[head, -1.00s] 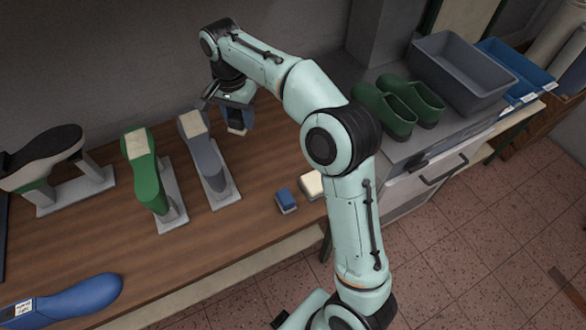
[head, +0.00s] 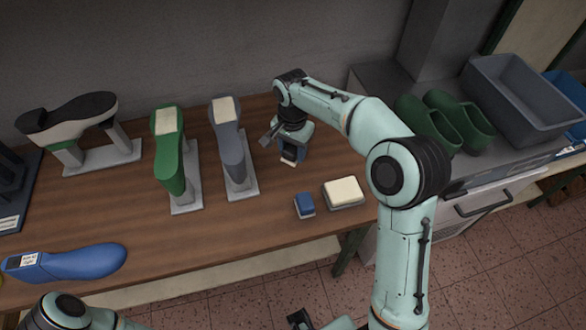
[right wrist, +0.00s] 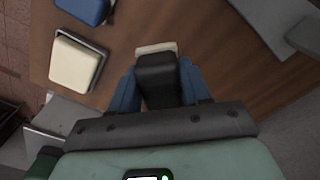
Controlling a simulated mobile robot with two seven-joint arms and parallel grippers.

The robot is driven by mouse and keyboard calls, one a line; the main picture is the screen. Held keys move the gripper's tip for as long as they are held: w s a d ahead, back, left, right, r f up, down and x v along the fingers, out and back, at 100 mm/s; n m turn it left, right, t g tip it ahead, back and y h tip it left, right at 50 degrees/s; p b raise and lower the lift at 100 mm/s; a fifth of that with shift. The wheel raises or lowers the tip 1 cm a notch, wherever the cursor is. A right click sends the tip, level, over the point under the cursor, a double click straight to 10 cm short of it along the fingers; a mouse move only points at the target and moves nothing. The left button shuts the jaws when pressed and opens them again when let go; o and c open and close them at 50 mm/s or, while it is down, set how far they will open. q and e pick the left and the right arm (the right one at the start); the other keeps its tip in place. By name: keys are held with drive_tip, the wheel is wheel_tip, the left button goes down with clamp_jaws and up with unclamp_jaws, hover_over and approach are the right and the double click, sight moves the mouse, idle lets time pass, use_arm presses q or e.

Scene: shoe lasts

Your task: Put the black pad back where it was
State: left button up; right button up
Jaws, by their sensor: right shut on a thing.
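My right gripper (head: 290,158) is shut on the black pad (right wrist: 158,78), a dark block with a pale end, held between the blue fingers in the right wrist view. In the head view the pad is mostly hidden by the gripper. It is over the bench, right of the grey shoe last (head: 225,140); I cannot tell if it touches the wood. A blue pad (head: 304,204) and a larger cream-topped pad (head: 343,192) lie nearer the bench's front edge. Both also show at the upper left of the right wrist view.
The wooden bench (head: 150,235) also carries a green last (head: 170,150), a black-and-white shoe form (head: 75,120) on a stand and a blue last (head: 85,262) at front left. Green clogs (head: 440,122) and a grey bin (head: 520,100) stand at right. Bare wood surrounds the pads.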

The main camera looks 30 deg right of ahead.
sight(293, 146)
wheel_tip(293, 146, down, 8)
drive_tip(key=shift+f+b, duration=0.1)
drive_tip(key=shift+b, duration=0.25)
drive_tip(key=shift+f, duration=0.15)
drive_tip(key=o, duration=0.9)
drive_tip(key=shift+o, duration=0.2)
drive_tip(key=shift+r, duration=0.3)
wheel_tip(293, 146, up, 12)
drive_tip(key=shift+f+p, duration=0.1)
drive_tip(key=shift+p, duration=0.65)
